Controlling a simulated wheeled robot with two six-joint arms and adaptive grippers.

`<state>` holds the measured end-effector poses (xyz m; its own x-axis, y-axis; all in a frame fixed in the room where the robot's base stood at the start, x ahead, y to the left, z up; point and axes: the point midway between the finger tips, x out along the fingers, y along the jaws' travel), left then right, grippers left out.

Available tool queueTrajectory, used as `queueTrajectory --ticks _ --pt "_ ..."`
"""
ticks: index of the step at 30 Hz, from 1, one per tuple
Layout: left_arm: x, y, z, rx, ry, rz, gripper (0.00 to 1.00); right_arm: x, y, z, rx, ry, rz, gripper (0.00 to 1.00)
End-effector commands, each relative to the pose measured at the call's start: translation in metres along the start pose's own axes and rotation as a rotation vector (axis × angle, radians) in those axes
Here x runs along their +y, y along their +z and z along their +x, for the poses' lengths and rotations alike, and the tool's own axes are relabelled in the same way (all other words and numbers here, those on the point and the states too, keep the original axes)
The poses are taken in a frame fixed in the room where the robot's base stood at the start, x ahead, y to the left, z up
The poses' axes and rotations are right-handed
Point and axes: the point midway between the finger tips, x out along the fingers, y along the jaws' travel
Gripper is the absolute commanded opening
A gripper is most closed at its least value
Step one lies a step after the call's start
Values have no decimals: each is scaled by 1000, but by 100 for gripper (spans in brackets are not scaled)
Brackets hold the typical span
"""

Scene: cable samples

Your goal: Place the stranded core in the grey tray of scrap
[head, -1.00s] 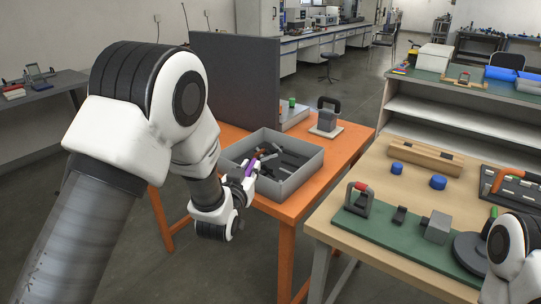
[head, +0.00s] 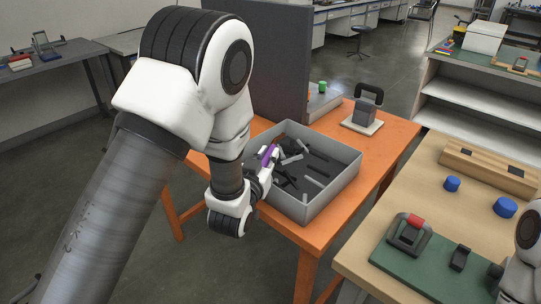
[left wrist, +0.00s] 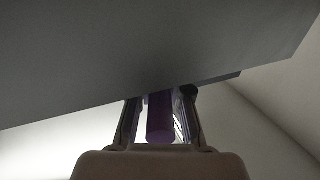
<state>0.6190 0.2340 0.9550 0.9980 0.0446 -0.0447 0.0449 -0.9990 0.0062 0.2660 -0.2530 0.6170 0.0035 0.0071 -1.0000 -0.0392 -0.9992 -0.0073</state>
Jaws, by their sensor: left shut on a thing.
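My left gripper (head: 264,160) is shut on a purple cylinder, which I take as the stranded core (head: 269,153). The core is tilted and held over the left part of the grey tray of scrap (head: 331,193). In the left wrist view the purple core (left wrist: 160,118) stands between the two fingers (left wrist: 160,100). The tray sits on an orange table and holds several dark and grey scrap pieces. How high the core is above the scrap is hard to tell.
A dark upright panel (head: 268,70) stands behind the tray on the orange table (head: 392,150). A grey block with a black handle (head: 366,108) is at the back right. A wooden bench (head: 420,205) at the right carries blue caps and a green mat (head: 410,262).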

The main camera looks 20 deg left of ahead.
Motion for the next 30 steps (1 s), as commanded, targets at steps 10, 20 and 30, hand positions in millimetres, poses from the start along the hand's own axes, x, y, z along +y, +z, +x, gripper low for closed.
queueTrajectory --ticks 10,20,30 --pt "0 12 -4 0 -1 0 0 0 0 9 1 0 0 40" --pt "0 16 -3 0 -1 0 43 0 0 13 1 0 0 40" --pt "0 5 -4 0 -1 0 43 0 0 3 1 0 0 40"
